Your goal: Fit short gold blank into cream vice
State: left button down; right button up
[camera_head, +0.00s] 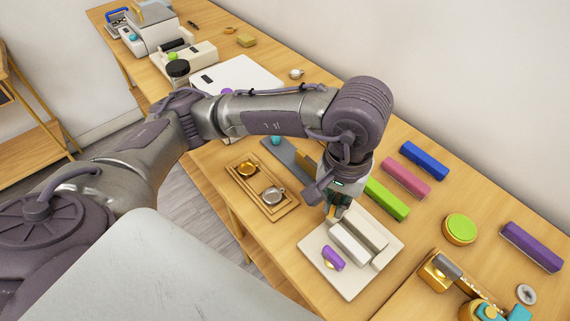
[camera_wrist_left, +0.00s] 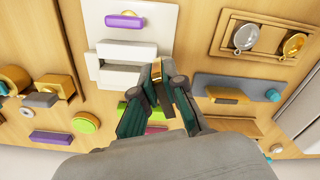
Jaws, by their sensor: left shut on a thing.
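The cream vice (camera_head: 362,243) sits on the table at lower centre, with two long parallel jaws on a square base and a purple handle (camera_head: 333,258) at its near side. It also shows in the wrist view (camera_wrist_left: 122,75). My left gripper (camera_head: 338,208) points down at the vice's far-left end. It is shut on the short gold blank (camera_wrist_left: 156,70), which shows between the fingertips beside the jaws' right end in the wrist view. The fingers hide part of the blank; I cannot tell whether it touches the vice. My right gripper is out of view.
A wooden tray (camera_head: 283,211) with gold and silver pans lies left of the vice. A grey plate (camera_head: 275,147) is behind the arm. Green (camera_head: 387,199), pink (camera_head: 406,178) and blue (camera_head: 424,160) bars lie behind. A gold device (camera_head: 435,277) stands at right.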

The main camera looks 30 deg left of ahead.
pick_arm(q)
jog(key=a+f, duration=0.1)
jog(key=a, duration=0.1)
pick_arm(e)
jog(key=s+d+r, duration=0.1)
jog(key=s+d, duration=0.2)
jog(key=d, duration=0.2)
pick_arm(q)
jog(key=p, duration=0.2)
send_near(301, 209)
jog(key=shift+s+d+f, duration=0.15)
jog(key=shift+d+f, duration=0.35)
jog(key=shift+d, duration=0.1)
jog(key=shift+a+f, duration=0.4)
jog(key=shift+a, duration=0.25)
notch_tip(301, 209, down, 4)
jog(key=shift+r+p, duration=0.1)
jog(key=shift+p, duration=0.4)
jog(key=shift+f+b, duration=0.25)
jog(key=shift+b, duration=0.15)
jog(key=c, duration=1.2)
grip_release()
jog(key=shift+c, duration=0.2)
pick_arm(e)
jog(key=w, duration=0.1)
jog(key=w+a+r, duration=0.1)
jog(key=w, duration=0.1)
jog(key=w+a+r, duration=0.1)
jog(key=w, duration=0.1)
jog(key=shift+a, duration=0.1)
